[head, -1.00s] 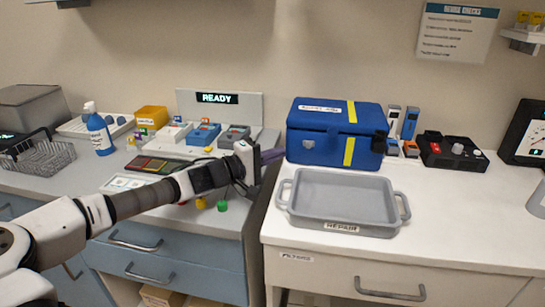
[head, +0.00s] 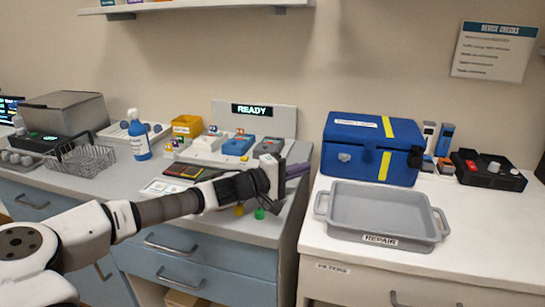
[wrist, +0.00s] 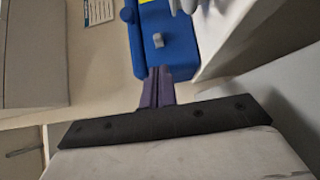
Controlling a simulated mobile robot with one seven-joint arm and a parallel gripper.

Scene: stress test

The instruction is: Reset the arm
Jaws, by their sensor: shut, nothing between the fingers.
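My arm reaches from the lower left over the left counter in the head view. My gripper (head: 297,171) is at its end, near the gap between the two counters, pointing right. Its purple fingers also show in the wrist view (wrist: 158,88), close together and empty. In the wrist view the blue case (wrist: 165,40) lies beyond the fingertips. In the head view the gripper is left of that blue case (head: 360,148), apart from it as far as I can tell.
A grey tray labelled REPAIR (head: 375,238) sits on the right counter, with a black control box (head: 490,170) behind it to the right. The left counter holds a wire basket (head: 85,160), a blue spray bottle (head: 138,138) and a READY station (head: 285,118). Small coloured pieces lie beneath my arm.

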